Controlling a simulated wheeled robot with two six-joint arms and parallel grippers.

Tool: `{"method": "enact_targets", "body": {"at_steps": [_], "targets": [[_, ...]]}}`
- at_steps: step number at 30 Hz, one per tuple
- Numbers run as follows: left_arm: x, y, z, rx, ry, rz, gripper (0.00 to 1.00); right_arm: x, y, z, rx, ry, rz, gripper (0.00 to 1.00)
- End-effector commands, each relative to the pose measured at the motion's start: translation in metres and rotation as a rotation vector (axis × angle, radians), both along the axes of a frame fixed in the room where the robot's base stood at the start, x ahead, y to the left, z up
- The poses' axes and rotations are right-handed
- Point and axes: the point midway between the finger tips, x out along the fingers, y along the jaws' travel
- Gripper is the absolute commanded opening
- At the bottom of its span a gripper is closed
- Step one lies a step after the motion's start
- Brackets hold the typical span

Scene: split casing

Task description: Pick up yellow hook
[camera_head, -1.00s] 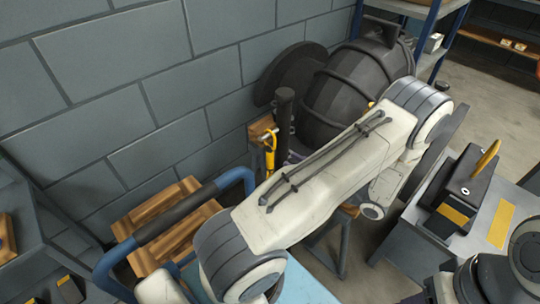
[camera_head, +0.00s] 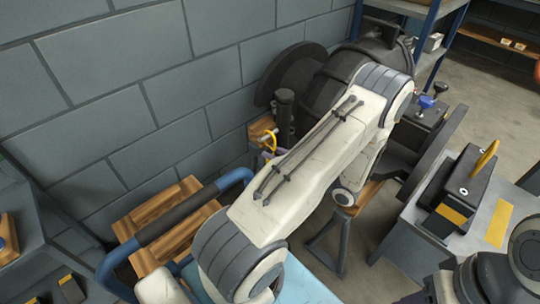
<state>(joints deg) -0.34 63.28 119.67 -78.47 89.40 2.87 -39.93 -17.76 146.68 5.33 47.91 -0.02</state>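The fingers of my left gripper are not clearly visible, hidden behind the arm. My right gripper does not show.
A blue-framed cart handle (camera_head: 180,215) and wooden slats (camera_head: 160,205) stand at the left. A large dark ribbed vessel (camera_head: 325,85) is behind my arm. A grey table (camera_head: 410,222) at the right bears a black box (camera_head: 465,190) with yellow parts. Bare floor (camera_head: 490,95) shows at the upper right.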

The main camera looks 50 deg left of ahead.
Motion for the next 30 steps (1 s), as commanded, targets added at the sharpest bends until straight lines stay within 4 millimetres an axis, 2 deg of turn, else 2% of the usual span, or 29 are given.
{"method": "enact_targets", "body": {"at_steps": [10,15,29,30], "targets": [[0.0,0.0,0.002,0.001,-0.001,0.0,0.0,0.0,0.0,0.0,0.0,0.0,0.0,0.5],[0.001,0.0,0.014,0.001,-0.003,0.0,0.0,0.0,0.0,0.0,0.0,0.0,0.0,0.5],[-0.081,0.0,0.012,0.0,0.006,-0.001,0.0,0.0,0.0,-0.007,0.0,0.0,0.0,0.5],[-0.08,0.0,0.023,0.001,-0.004,-0.001,0.0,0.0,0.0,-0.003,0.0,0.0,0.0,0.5]]}}
